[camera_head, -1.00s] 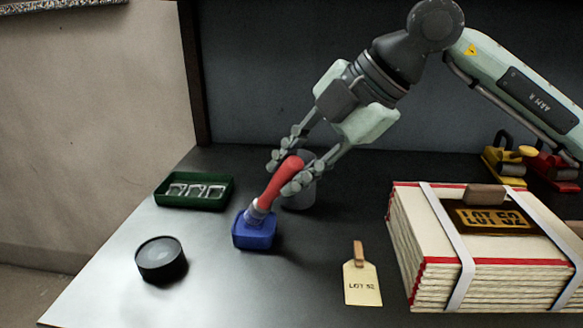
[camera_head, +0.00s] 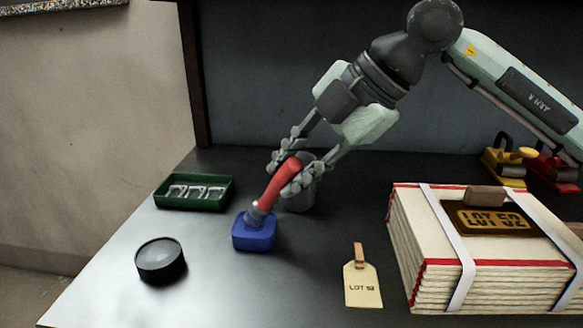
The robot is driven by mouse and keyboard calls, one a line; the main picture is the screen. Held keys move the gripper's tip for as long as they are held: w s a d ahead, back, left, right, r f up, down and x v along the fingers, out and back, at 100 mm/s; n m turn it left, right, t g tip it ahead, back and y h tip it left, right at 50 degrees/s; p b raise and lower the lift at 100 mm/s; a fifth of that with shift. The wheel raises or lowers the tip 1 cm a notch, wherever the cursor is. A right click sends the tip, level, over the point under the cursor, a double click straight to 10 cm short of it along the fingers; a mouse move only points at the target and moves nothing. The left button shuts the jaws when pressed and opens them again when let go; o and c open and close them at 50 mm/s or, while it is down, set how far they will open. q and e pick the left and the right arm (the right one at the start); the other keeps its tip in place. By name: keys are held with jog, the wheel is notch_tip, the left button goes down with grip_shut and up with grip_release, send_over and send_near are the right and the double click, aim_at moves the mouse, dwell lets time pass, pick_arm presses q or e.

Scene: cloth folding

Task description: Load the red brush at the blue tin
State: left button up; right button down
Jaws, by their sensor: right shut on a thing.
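The red brush (camera_head: 281,184) is tilted, its handle up and to the right and its lower end at the top of the blue tin (camera_head: 254,234). I cannot tell how far its tip is inside the tin. My right gripper (camera_head: 286,175) is shut on the red handle near its upper end, above and a little right of the tin. The blue tin stands on the dark table (camera_head: 215,275). My left gripper is not in the head view.
A grey cylinder (camera_head: 300,196) stands partly hidden behind the right gripper. A green tray (camera_head: 194,205) with metal pieces and a round black container (camera_head: 160,260) are at left. A tag (camera_head: 361,285) and strapped stack (camera_head: 430,250) are right. Yellow (camera_head: 503,165) and red (camera_head: 552,168) devices sit behind.

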jog(key=shift+r+p, duration=1.3)
jog(key=shift+r, duration=1.2)
jog(key=shift+r+p, duration=0.35)
jog(key=shift+r, duration=0.6)
